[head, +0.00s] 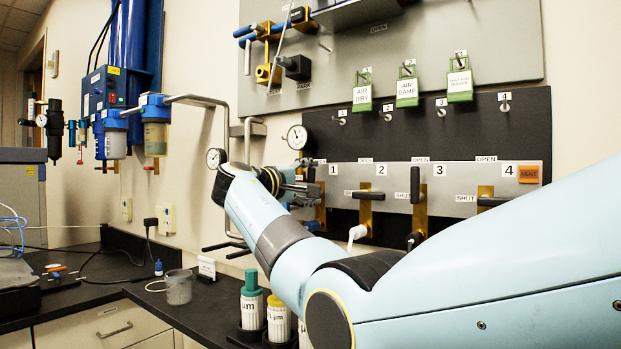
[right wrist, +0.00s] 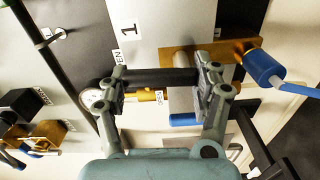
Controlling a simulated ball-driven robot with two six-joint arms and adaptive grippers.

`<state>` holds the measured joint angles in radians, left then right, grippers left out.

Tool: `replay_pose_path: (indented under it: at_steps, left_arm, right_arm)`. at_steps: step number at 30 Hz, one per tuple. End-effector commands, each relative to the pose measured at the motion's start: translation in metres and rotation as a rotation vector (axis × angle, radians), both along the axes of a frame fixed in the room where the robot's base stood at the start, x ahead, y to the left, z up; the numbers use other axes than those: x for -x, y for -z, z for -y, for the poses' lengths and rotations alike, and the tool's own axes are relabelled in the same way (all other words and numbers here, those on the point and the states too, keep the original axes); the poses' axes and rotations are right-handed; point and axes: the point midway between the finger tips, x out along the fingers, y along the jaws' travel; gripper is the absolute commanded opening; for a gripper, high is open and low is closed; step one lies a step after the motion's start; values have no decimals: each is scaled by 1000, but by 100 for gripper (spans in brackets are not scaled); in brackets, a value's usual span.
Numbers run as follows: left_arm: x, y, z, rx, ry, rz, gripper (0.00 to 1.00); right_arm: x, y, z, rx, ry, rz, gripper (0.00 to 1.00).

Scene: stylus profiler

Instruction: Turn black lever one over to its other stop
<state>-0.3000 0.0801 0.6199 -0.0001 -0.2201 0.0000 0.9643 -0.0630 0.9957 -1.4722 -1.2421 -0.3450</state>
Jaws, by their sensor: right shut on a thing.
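Black lever one (right wrist: 160,78) is a dark bar in the right wrist view, spanning the space between the two finger pads of my right gripper (right wrist: 165,78), which is shut on it. The lever's brass mount (right wrist: 232,48) lies beside the right-hand finger, near the label 1. In the head view my right gripper (head: 292,187) is at the left end of the valve panel (head: 343,175), in front of station 1, and with the wrist it hides most of the lever. My left gripper is not in view.
Lever two (head: 365,195) and lever four (head: 492,201) lie horizontal; lever three (head: 415,185) stands upright. A gauge (head: 297,137) and pipes are close to my right gripper. Bottles (head: 251,302) stand on the black counter (head: 205,312) below my arm.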

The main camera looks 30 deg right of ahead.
Motion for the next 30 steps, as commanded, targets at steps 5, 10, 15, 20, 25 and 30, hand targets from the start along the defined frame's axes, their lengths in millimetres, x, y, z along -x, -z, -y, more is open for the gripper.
replay_pose_path:
  at_steps: [5, 10, 15, 20, 25, 30]
  left_arm:
    - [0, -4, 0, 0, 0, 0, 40]
    - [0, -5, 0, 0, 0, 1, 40]
    - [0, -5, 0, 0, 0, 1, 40]
    - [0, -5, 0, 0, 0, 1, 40]
    - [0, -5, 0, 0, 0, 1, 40]
    - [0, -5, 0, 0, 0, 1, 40]
  right_arm:
    - [-1, 1, -1, 19, -1, -52, 33]
    - [-2, 2, -2, 27, -1, -71, 33]
    - [-2, 2, -2, 29, -2, -76, 33]
    - [-2, 3, -2, 28, -2, -76, 33]
    - [-2, 2, -2, 29, -1, -75, 80]
    - [-2, 2, -1, 29, -1, -73, 89]
